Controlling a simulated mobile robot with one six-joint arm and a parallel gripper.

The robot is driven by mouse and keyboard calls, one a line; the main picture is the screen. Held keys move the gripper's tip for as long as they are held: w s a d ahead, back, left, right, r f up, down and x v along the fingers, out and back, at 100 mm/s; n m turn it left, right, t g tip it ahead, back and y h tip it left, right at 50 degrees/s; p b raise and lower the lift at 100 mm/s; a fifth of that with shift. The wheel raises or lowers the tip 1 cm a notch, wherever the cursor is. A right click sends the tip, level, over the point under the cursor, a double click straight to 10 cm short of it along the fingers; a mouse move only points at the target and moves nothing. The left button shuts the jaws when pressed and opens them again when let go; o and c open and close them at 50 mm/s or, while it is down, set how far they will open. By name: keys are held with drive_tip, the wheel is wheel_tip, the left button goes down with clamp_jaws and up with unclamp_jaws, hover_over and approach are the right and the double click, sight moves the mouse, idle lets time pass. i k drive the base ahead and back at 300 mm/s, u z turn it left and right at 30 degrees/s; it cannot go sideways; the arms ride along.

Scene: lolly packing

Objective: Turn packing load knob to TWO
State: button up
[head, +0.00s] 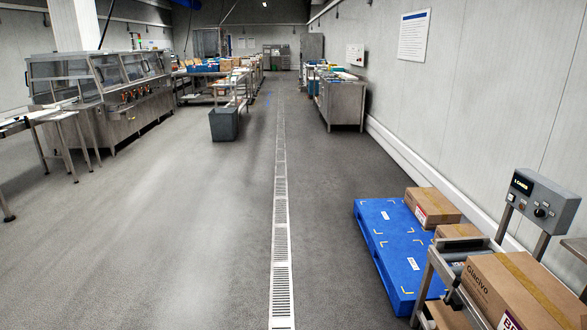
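A grey control box (556,203) stands on metal posts at the right edge of the head view, above a conveyor. It has a small lit display (521,184) and a dark round knob (541,211), with smaller controls beside the knob. The knob's labels and the way it points are too small to read. I cannot tell whether this is the packing load knob. A steel machine (105,90) at the left also carries several small red or orange controls on its front, too small to make out. My gripper is not in view.
A blue pallet (383,243) with cardboard boxes (433,207) lies by the right wall. A large carton (517,290) sits on the conveyor below the control box. A grey bin (224,124) and steel cabinet (341,103) stand farther back. The floor around the drain (281,240) is clear.

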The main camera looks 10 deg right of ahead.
sight(538, 213)
drive_tip(key=u, duration=0.25)
drive_tip(key=i, duration=1.6)
drive_tip(key=z, duration=0.4)
drive_tip(key=i, duration=0.75)
drive_tip(key=z, duration=0.95)
drive_tip(key=i, duration=0.85)
drive_tip(key=z, duration=0.45)
